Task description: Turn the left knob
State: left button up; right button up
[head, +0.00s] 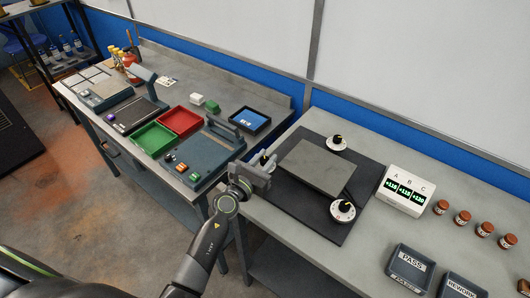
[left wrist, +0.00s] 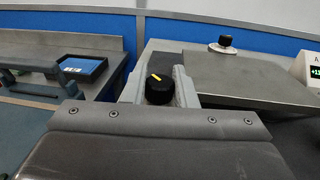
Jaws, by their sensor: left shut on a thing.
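The left knob (head: 264,159) is black with a white base, at the left edge of the dark mat (head: 318,223). In the left wrist view the black knob (left wrist: 158,92) shows a yellow pointer line slanting from upper left to lower right. My left gripper (head: 263,168) reaches it from the front and is shut on it. In the left wrist view one finger is on each side of the knob. The gripper hides part of the knob and its dial in the head view. My right gripper is in neither view.
A grey plate (head: 317,166) lies just right of the knob. Two more dial knobs stand behind it (head: 337,142) and at its front right (head: 343,210). A white A-B-C display (head: 403,190) stands farther right. PASS (head: 410,268) and REWORK (head: 461,287) bins are near the front.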

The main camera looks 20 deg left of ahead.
pick_arm(q)
jog(key=n+y+p, duration=0.1)
jog(key=y, duration=0.1)
jog(key=shift+r+n+t+y+p, duration=0.15)
jog(key=shift+n+t+y+p, duration=0.15)
jog(key=shift+n+y, duration=0.6)
jog(key=shift+y, duration=0.3)
jog(key=shift+p, duration=0.3)
jog(key=o, duration=1)
jog(key=shift+c, duration=0.2)
jog(key=shift+a+f, duration=0.1)
jog(key=shift+f, duration=0.1)
